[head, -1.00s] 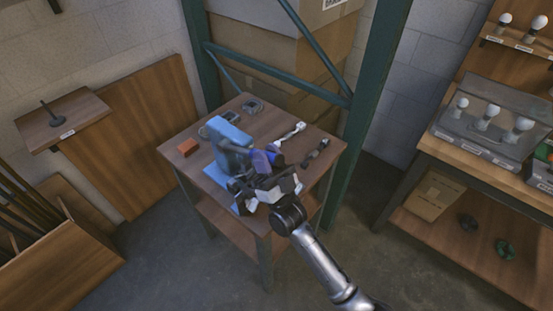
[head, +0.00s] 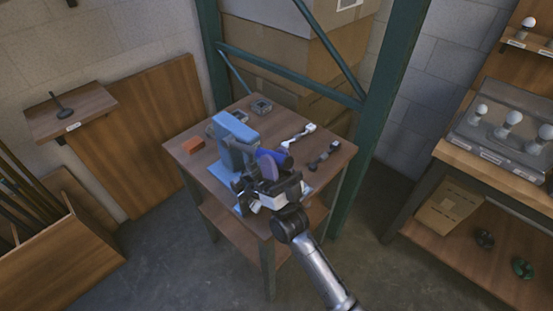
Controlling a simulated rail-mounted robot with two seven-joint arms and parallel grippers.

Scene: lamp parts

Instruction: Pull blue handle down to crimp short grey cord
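The light-blue crimping press (head: 228,150) stands on the small wooden table, on a light-blue base. A dark-blue, partly purple handle (head: 272,157) shows at the press's right side, above my gripper. My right gripper (head: 262,182) is at the front right of the press, close against the handle. Its fingers are dark and overlap the press, so I cannot tell whether they are open or shut on the handle. A short cord with white ends (head: 298,137) and one with dark ends (head: 323,158) lie to the right. Which cord is grey is unclear, and the crimping spot is hidden. My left gripper is out of view.
An orange-brown block (head: 194,145) lies at the table's left edge. A small dark device (head: 261,107) lies at the back. A green metal post (head: 385,120) stands close behind the table's right side. A bench with bulbs (head: 495,125) is at right.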

